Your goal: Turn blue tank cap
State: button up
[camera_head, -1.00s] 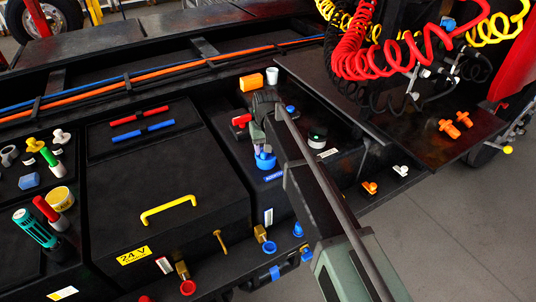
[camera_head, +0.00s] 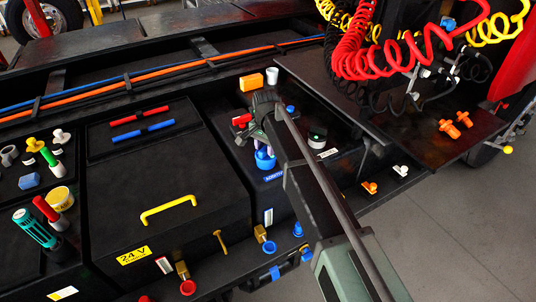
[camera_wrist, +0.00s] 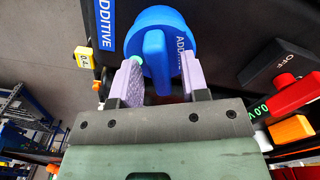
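The blue tank cap (camera_head: 265,161) sits on the dark tank below my gripper (camera_head: 262,142) in the head view. In the wrist view the cap (camera_wrist: 148,20) is a round blue disc with a raised grip bar across it. The lilac fingers of my gripper (camera_wrist: 157,75) stand apart on either side of the bar. A gap shows on each side of the bar, wider on the right. A small green spot shows between the left finger and the bar.
A red switch handle (camera_wrist: 296,95) and an orange block (camera_wrist: 290,130) are on the right in the wrist view. In the head view a white cup (camera_head: 272,76) stands behind my gripper, and a black-and-green round cap (camera_head: 317,136) is to its right.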

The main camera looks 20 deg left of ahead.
aim_at(266, 146)
jog(key=shift+o, duration=0.4)
notch_tip(266, 146, up, 11)
jog(key=p, duration=1.1)
jog(key=shift+f, duration=0.1)
